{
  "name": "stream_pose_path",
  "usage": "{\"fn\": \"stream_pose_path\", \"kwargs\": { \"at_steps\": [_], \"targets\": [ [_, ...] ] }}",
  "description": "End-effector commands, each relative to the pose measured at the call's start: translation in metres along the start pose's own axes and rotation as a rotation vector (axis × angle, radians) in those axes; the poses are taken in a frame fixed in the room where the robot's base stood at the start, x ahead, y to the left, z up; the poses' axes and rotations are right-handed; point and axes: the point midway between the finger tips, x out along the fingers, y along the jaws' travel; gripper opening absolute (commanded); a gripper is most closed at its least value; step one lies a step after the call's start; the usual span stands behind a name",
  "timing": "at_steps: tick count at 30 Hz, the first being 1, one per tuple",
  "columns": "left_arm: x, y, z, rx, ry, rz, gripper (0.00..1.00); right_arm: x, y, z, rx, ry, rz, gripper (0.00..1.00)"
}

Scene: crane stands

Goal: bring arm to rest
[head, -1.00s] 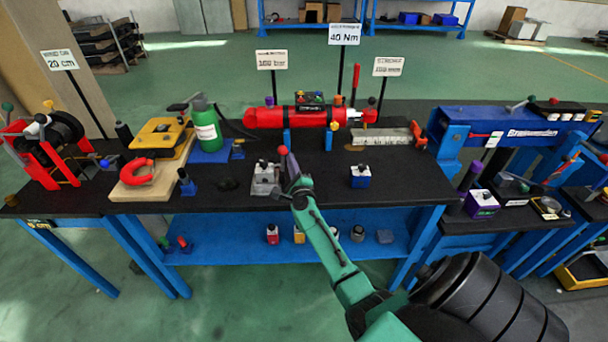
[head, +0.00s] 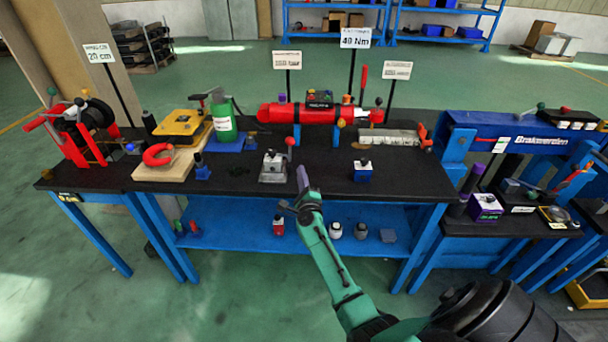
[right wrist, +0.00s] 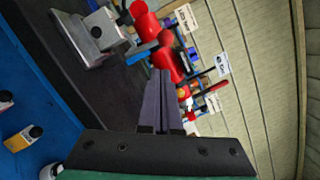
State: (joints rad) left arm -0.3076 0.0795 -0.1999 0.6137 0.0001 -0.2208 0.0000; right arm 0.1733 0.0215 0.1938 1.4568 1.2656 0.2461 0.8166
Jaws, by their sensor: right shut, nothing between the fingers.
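My right arm, green, reaches in from the lower right in the head view. Its gripper (head: 302,180) is over the front edge of the black-topped bench (head: 330,180). The fingers are shut with nothing between them; in the right wrist view the closed purple-grey fingers (right wrist: 161,103) point up the picture. A small grey metal block with a red-knobbed lever (head: 273,167) stands on the bench just behind and left of the gripper, apart from it. It also shows at the upper left of the right wrist view (right wrist: 95,35). My left gripper is not in view.
A blue block (head: 362,172) stands right of the gripper. A red cylinder (head: 310,113) lies at the back. A green bottle (head: 224,122), a red shackle (head: 158,155) and a red reel stand (head: 85,130) are on the left. Small weights (head: 335,230) stand on the lower blue shelf.

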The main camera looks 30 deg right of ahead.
Motion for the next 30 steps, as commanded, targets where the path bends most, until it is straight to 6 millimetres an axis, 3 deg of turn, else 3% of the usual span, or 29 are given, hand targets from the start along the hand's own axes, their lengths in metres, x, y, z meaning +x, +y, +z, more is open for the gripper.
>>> {"fn": "stream_pose_path", "kwargs": {
  "at_steps": [4,9,11,14,17,18,21,25,27,30],
  "targets": [
    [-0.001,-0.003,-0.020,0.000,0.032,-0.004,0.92,0.000,0.000,0.000,0.000,0.000,0.000,0.00],
    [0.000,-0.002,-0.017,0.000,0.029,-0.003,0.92,-0.001,0.003,-0.001,-0.011,-0.001,0.006,0.00],
    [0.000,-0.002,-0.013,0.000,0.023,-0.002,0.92,-0.006,0.015,-0.005,-0.060,-0.006,0.036,0.00],
    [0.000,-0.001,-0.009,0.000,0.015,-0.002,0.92,-0.032,0.064,-0.022,-0.266,-0.042,0.160,0.00],
    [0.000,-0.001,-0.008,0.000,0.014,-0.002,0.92,-0.082,0.134,-0.050,-0.579,-0.131,0.355,0.00],
    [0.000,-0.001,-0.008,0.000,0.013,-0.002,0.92,-0.106,0.161,-0.064,-0.707,-0.180,0.439,0.00],
    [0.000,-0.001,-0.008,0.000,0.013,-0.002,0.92,-0.175,0.218,-0.101,-1.004,-0.331,0.637,0.00],
    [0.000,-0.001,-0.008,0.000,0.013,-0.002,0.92,-0.276,0.270,-0.154,-1.343,-0.581,0.881,0.00],
    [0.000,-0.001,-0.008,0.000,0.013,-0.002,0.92,-0.334,0.286,-0.184,-1.505,-0.746,1.005,0.00],
    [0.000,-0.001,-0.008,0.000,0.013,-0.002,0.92,-0.418,0.295,-0.227,-1.704,-1.017,1.165,0.00]
  ]
}}
